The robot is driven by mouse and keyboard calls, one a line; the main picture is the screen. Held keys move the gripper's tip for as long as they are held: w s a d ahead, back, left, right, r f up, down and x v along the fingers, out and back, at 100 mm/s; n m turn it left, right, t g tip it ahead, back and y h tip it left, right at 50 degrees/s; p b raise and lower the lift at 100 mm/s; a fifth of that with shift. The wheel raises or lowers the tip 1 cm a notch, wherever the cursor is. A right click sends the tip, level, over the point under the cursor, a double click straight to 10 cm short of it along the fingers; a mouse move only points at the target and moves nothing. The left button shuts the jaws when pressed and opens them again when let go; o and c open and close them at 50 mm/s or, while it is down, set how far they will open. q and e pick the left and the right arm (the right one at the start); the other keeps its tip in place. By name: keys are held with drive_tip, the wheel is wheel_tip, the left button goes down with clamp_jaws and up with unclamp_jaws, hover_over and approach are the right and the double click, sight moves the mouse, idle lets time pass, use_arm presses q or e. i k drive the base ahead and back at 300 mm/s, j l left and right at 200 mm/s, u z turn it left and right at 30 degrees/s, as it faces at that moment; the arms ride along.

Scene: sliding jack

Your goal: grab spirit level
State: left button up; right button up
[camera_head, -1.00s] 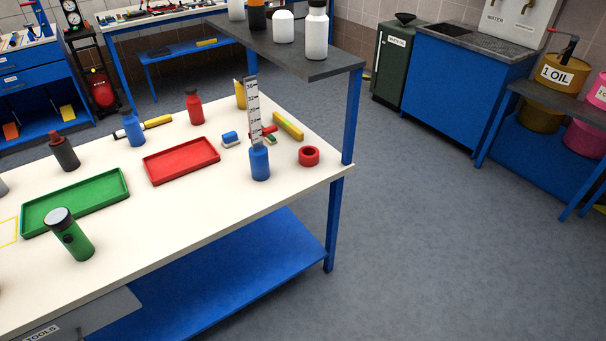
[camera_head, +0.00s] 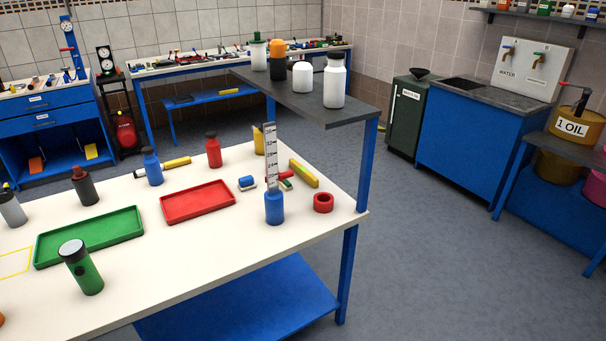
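A yellow bar (camera_head: 303,173), which looks like the spirit level, lies flat near the right end of the white workbench (camera_head: 190,285). It lies behind a red ring (camera_head: 323,202) and to the right of a blue container with an upright ruler (camera_head: 274,207). Another yellow, rod-like tool (camera_head: 177,163) with a dark end lies at the back of the bench; its kind is hard to tell. Neither of my grippers is in view.
Red (camera_head: 198,201) and green (camera_head: 90,237) trays and several bottles stand on the bench. A raised dark shelf (camera_head: 310,100) with bottles overhangs its back right, on a blue post (camera_head: 367,165). Open floor (camera_head: 430,260) lies to the right, before a sink cabinet (camera_head: 465,130).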

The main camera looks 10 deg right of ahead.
sight(311, 179)
drive_tip(key=i+l+u, duration=0.4)
drive_tip(key=l, duration=2)
drive_tip(key=l+u, duration=0.45)
drive_tip(key=l, duration=1.95)
